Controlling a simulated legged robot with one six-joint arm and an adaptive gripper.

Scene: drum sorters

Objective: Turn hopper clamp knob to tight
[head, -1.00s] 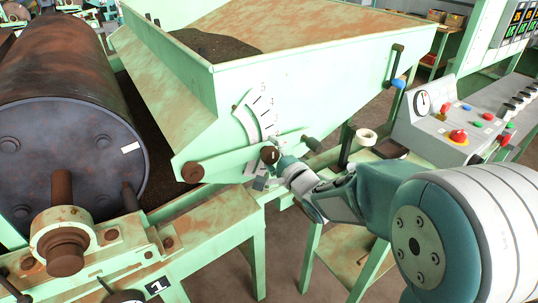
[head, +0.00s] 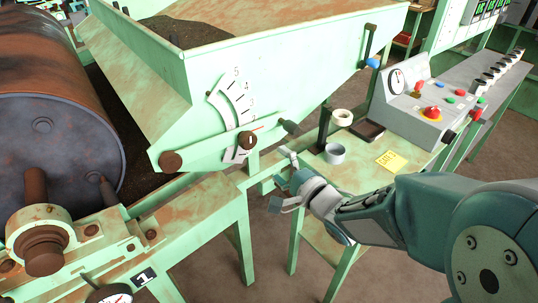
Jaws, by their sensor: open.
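The green, rust-patched hopper (head: 215,75) stands at the centre of the head view. A white numbered scale plate (head: 232,98) is on its near face. A round brown knob (head: 247,140) sits at the scale's lower end, beside a thin red mark; it appears to be the clamp knob. Whether it is tight cannot be told. A second brown knob (head: 171,161) is farther left on the hopper's lower edge. My gripper (head: 283,180) is open and empty, to the right of and below the scale knob, apart from it, with fingers spread.
A dark-ended handle (head: 290,127) projects right of the scale. A green side table (head: 345,185) holds a grey cup (head: 335,153), a white ring (head: 342,117) and a yellow card (head: 390,160). A control console (head: 425,105) is at right, a rusty drum (head: 60,140) at left.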

